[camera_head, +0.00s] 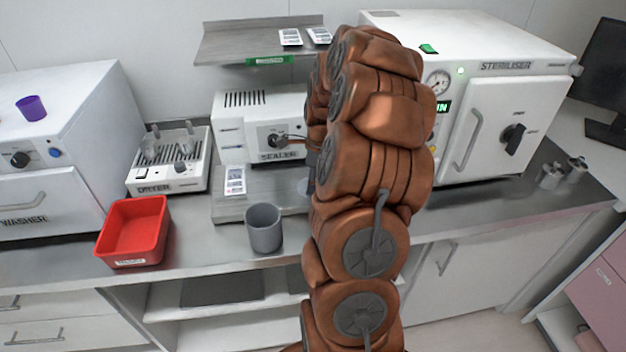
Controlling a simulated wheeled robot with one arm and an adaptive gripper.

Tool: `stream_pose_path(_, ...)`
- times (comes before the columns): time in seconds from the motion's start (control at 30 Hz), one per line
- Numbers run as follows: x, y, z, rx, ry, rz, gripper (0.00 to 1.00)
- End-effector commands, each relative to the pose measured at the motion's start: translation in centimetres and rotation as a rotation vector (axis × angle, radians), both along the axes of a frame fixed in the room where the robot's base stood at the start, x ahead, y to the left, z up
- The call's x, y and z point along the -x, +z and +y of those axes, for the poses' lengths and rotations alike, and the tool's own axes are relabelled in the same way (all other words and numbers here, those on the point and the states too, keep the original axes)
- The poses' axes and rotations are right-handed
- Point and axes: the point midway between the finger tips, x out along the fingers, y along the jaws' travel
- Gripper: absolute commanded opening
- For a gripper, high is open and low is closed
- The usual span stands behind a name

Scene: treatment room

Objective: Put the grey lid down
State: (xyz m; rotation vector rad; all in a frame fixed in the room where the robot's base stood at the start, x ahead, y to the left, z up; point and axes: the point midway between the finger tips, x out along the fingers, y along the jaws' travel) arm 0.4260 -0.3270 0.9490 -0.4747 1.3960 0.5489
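My copper-coloured arm fills the middle of the head view and hides most of my gripper. A small dark part at the arm's left edge, in front of the sealer, may belong to my gripper (311,170); its fingers are not clear. Just below it a small blue-grey edge (304,187) shows above the grey platform. It may be part of the grey lid, but most of it is hidden. I cannot tell whether it is held. An open grey cup (264,228) stands upright on the counter, left of my arm.
A red bin (134,231), a dryer (169,160) and a washer (50,150) stand to the left. The sealer (250,125) is behind the platform (228,208). The steriliser (500,95) and small metal containers (550,175) are right. Bare counter (200,250) shows between bin and cup.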

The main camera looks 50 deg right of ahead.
Motion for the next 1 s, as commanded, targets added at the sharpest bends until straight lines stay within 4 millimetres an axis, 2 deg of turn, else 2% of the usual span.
stream_pose_path(0.3, 0.0, 0.1, 0.0, 0.000, 0.000, 0.000, 0.46)
stream_pose_path(0.47, 0.0, 0.8, -0.2, 0.003, 0.000, -0.002, 0.46)
stream_pose_path(1.0, 0.8, 9.8, -0.9, 0.003, 0.000, -0.002, 0.46)
